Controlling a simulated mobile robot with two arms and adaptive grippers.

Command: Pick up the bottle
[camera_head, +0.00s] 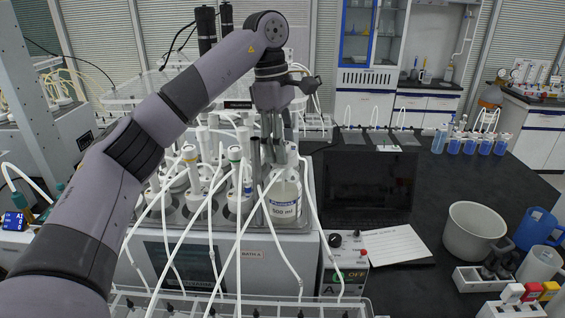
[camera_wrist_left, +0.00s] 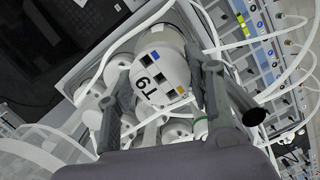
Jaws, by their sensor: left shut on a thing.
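A white bottle (camera_head: 285,198) with a "500 ml" label stands at the front right corner of the reactor bath in the head view. My left gripper (camera_head: 268,158) points down at its upper part and is shut on it. The bottle's lower part is hidden by the bath edge and tubes. My right gripper does not show.
Several similar bottles with white tubes fill the bath (camera_head: 181,262) beside it; loose tubes hang across its front. A dark laptop (camera_head: 368,185) stands to the right.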

